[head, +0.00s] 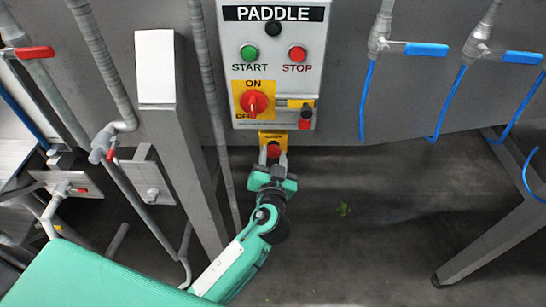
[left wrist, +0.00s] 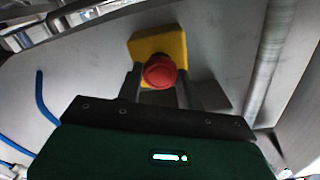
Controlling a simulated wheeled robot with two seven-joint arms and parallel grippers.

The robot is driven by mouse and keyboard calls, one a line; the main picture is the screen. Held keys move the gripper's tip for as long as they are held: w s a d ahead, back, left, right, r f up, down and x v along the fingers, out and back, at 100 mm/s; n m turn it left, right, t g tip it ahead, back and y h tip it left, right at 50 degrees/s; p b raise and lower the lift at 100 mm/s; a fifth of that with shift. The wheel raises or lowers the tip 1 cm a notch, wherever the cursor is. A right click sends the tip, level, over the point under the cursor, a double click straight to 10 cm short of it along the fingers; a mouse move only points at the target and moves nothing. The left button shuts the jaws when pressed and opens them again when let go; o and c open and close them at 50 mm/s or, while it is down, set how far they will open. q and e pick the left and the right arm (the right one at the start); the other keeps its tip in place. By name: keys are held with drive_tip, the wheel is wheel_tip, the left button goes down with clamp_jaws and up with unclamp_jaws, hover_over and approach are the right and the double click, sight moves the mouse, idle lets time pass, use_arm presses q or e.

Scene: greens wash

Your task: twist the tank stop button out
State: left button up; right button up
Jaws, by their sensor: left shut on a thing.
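The tank stop button is a red mushroom head (head: 273,150) on a yellow plate (head: 272,136), just below the paddle control box. In the left wrist view the red button (left wrist: 160,71) sits in front of its yellow plate (left wrist: 150,44). My left gripper (head: 273,158) reaches up to the button from below, with one finger on each side of it. It is shut on the red button. In the left wrist view the fingers (left wrist: 160,88) flank the button and their tips are partly hidden behind it. My right gripper is not in view.
The paddle control box (head: 277,65) with start, stop and a rotary switch is right above. A grey post (head: 180,150) and pipes stand close to the left of my arm. Blue-handled valves (head: 425,49) with blue hoses are at the right. The floor below is mostly open.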

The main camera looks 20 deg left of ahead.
use_arm(q)
drive_tip(key=m, duration=0.5)
drive_tip(key=shift+m+p, duration=0.3)
drive_tip(key=shift+p, duration=0.05)
idle(0.4)
drive_tip(key=o, duration=1)
drive_tip(key=shift+c, duration=0.2)
drive_tip(key=shift+s+d+f, duration=0.1)
drive_tip(key=shift+s+d, duration=0.05)
drive_tip(key=shift+s, duration=0.25)
drive_tip(key=b+v, duration=0.5)
drive_tip(key=v, duration=0.8)
